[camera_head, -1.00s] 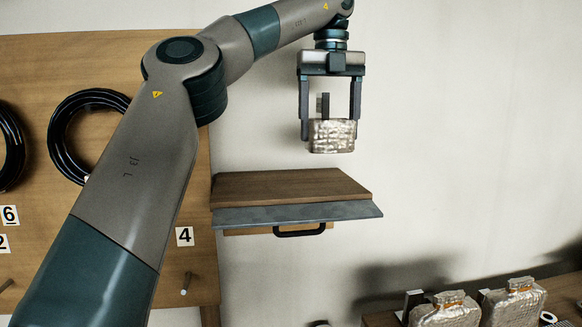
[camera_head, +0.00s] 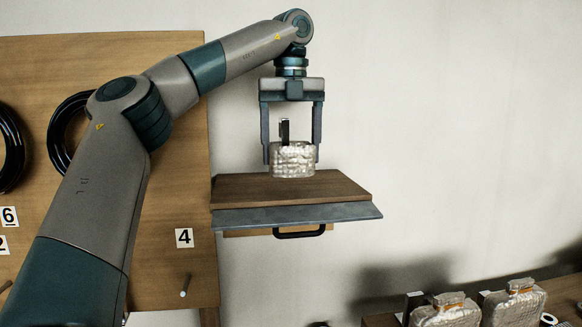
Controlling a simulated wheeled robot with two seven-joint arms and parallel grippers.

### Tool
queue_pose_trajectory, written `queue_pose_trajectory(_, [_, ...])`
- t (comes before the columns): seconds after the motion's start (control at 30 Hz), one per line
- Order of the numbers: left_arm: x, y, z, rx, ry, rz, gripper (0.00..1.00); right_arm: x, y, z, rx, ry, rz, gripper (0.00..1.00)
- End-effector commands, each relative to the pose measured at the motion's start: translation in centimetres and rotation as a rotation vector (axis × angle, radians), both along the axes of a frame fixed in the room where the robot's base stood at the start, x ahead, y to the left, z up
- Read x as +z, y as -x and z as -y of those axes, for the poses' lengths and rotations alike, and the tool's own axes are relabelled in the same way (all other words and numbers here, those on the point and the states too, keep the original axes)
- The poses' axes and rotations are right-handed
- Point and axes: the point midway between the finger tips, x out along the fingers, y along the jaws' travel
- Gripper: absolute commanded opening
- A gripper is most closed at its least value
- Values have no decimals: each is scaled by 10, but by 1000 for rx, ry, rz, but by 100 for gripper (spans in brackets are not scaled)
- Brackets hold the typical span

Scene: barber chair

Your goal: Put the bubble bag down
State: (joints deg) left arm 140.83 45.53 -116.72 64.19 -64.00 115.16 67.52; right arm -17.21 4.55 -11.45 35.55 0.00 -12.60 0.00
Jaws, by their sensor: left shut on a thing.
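The bubble bag (camera_head: 292,160) is a silvery, crinkled pouch in the head view. My left gripper (camera_head: 292,155) points down and is shut on it, with a finger on each side of the bag. The bag hangs upright over the small wooden shelf (camera_head: 345,190), which has a grey front edge and a dark handle below. Its lower edge overlaps the shelf's top in the picture; I cannot tell whether it touches. My right gripper is not in view.
Two similar wrapped bags (camera_head: 447,312) stand at the lower right on a wooden surface. A wooden board (camera_head: 170,60) with black coils (camera_head: 62,130), number labels and pegs fills the left. The wall right of the shelf is clear.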

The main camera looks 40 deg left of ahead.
Motion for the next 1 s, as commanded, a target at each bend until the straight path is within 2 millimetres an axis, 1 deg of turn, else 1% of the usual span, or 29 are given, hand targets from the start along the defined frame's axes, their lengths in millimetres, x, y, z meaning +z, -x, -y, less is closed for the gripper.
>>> queue_pose_trajectory(0.3, [-30, 0, 0, -3, 2, -3, 50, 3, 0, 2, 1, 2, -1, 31])
queue_pose_trajectory(0.4, [-36, 0, 0, -1, 2, -1, 50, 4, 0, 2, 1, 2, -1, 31])
queue_pose_trajectory(0.83, [-41, 0, 0, 0, 1, 1, 50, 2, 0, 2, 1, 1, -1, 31])
queue_pose_trajectory(0.87, [-42, 0, 0, 0, 1, -1, 73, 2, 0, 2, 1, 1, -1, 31])
queue_pose_trajectory(0.9, [-41, 0, 0, 0, 1, -1, 83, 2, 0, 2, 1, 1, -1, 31])
queue_pose_trajectory(0.93, [-41, 0, 0, 0, 1, -1, 90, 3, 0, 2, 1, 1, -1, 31])
queue_pose_trajectory(1.0, [-41, 0, 0, 0, 1, -1, 90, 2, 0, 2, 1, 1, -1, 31])
